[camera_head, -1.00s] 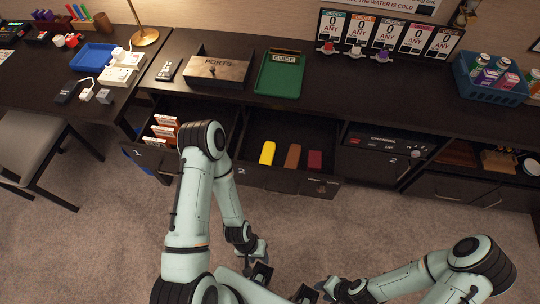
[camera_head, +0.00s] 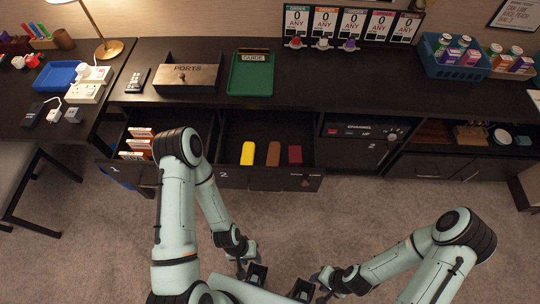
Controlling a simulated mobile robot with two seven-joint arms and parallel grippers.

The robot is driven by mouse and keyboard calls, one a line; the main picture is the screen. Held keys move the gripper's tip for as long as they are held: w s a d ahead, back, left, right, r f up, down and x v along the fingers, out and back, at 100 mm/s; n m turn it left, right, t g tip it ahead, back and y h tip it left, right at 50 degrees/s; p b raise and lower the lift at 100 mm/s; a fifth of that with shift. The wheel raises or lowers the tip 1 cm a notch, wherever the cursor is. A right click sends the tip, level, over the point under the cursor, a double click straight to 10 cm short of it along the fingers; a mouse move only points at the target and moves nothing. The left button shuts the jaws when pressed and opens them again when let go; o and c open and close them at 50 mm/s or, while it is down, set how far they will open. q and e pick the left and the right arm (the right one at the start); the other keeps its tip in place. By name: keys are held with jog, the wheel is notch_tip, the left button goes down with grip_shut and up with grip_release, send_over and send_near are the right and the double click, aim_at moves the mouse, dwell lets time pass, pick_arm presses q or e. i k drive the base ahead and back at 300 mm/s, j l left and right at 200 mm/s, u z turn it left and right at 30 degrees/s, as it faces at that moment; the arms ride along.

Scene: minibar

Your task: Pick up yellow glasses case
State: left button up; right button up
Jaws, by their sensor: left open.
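The yellow glasses case (camera_head: 247,153) lies in the open middle drawer (camera_head: 224,130), left of a brown case (camera_head: 273,154) and a dark red case (camera_head: 295,155). My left gripper (camera_head: 244,264) is open and empty, low in the picture, in front of the drawer and well apart from the case. My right gripper (camera_head: 320,284) is low at the centre right, away from the drawer; its jaws are too small and dark to read.
The open left drawer (camera_head: 118,166) holds white-and-orange boxes (camera_head: 137,143), partly behind my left arm. On the counter (camera_head: 310,90) are a wooden ports box (camera_head: 188,78), a green tray (camera_head: 251,85) and a blue basket (camera_head: 445,68). Carpet (camera_head: 400,210) is clear before the cabinets.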

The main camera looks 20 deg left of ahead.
aim_at(248, 158)
jog(key=k+j+u, duration=0.1)
jog(key=u, duration=0.65)
